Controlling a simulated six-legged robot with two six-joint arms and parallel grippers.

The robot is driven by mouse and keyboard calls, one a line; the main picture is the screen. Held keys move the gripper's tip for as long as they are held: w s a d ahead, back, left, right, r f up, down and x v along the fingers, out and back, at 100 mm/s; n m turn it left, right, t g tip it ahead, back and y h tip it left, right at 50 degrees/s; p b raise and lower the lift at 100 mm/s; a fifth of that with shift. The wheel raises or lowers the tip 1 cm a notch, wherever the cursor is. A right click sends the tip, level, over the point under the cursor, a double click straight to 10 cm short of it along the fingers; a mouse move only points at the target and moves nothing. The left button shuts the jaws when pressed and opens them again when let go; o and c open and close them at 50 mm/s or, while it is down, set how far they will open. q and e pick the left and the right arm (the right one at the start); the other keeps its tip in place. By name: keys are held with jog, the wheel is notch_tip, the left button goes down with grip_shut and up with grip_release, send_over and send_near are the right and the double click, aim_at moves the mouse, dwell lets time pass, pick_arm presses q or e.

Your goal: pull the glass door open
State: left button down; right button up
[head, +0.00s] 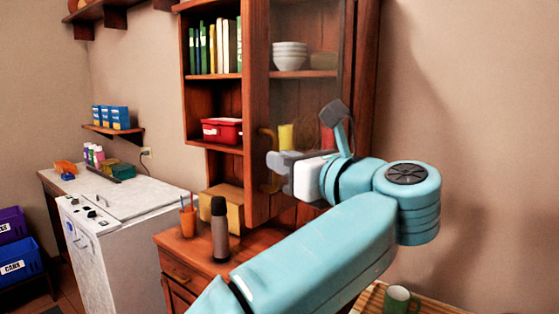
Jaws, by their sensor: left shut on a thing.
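The glass door (307,95) is the right-hand part of the reddish wood wall cabinet, with a wooden frame (257,90) around the pane. Bowls and a yellow thing show through the glass. A curved brass handle (266,143) is on the left stile of the door. My left gripper (277,161), grey with a white body, is shut on this handle; the fingers hide its middle. I cannot tell for sure whether the door stands ajar. My right gripper is not in view.
Below the cabinet, a dark flask (220,228), a pencil cup (187,222) and a cardboard box (228,205) stand on the wooden counter. Open shelves with books (216,47) and a red box (222,131) are left of the door. A green mug (398,299) stands at lower right.

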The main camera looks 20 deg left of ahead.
pick_arm(q)
jog(key=shift+w+d+m+t, duration=0.3)
jog(key=shift+w+d, duration=0.05)
jog(key=shift+w, duration=0.05)
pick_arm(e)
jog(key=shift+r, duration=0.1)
pick_arm(q)
jog(key=c, duration=1.2)
grip_release()
jog(key=shift+w+d+f, duration=0.1)
jog(key=shift+w, duration=0.25)
jog(key=shift+w+f, duration=0.2)
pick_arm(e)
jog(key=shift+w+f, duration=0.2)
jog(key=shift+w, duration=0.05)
pick_arm(q)
jog(key=shift+s, duration=0.1)
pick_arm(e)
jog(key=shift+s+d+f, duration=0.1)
